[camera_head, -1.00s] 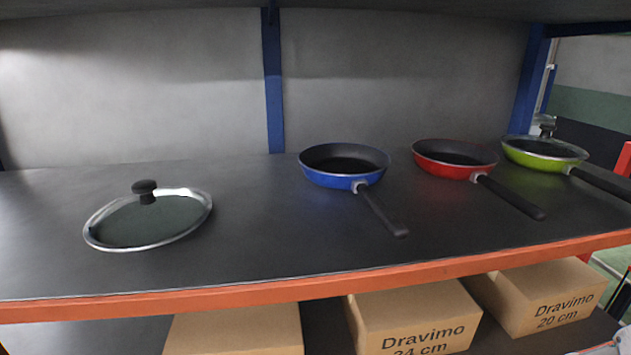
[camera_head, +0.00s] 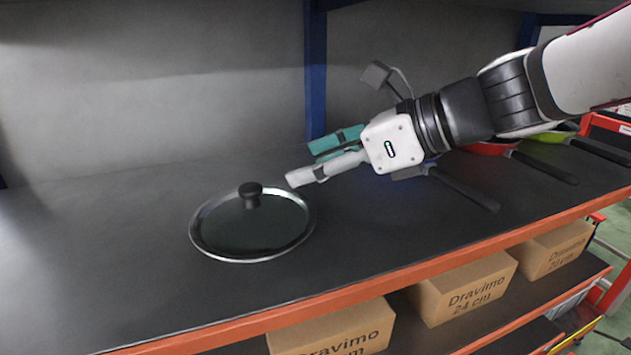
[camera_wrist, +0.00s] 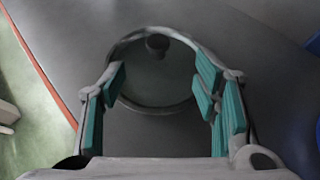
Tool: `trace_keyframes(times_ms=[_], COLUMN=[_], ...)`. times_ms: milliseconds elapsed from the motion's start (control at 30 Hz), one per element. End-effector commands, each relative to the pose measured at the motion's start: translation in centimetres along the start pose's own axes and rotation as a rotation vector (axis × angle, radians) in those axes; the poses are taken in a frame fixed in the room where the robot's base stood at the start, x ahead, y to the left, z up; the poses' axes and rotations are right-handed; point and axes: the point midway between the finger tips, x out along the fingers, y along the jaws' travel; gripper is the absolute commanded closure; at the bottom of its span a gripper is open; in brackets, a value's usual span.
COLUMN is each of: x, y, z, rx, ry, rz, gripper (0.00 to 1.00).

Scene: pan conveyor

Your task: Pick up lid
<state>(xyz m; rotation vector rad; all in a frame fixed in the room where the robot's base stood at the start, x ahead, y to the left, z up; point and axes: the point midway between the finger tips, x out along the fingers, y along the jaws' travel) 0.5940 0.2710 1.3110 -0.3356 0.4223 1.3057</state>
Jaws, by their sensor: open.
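The glass lid (camera_head: 252,238) with a metal rim and a black knob (camera_head: 250,193) lies flat on the dark shelf, knob up. It also shows in the wrist view (camera_wrist: 150,85), ahead of the fingers, with the knob (camera_wrist: 157,43) near the top. My gripper (camera_head: 312,160) is to the right of the lid and a little above the shelf, pointing left toward the knob. In the wrist view its teal-padded fingers (camera_wrist: 160,88) are spread wide with nothing between them. They do not appear to touch the lid.
A red pan (camera_head: 490,148) and a green pan (camera_head: 553,136) stand on the right, partly behind my arm. The blue pan is mostly hidden; its handle (camera_head: 465,188) shows. An orange edge (camera_head: 420,258) bounds the shelf front. Cardboard boxes (camera_head: 465,290) stand below. Left of the lid is clear.

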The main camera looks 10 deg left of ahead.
Motion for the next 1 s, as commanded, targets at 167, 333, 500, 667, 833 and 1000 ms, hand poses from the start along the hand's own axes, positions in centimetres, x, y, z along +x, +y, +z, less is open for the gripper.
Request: trace_keyframes(times_ms=[167,333,500,667,833,1000], x=[3.2,6.2,7.9,8.9,11.4,13.1], y=[0.1,0.1,0.1,0.1,0.3,0.3], z=[-0.1,-0.1,-0.1,-0.1,-0.5,-0.5], rx=[0.006,0.005,0.003,0.004,0.003,0.001], ry=[0.0,0.001,0.0,0.0,0.002,0.001], rz=[0.005,0.004,0.002,0.001,0.004,0.001], gripper=[0.44,0.44,0.44,0.44,0.44,0.44])
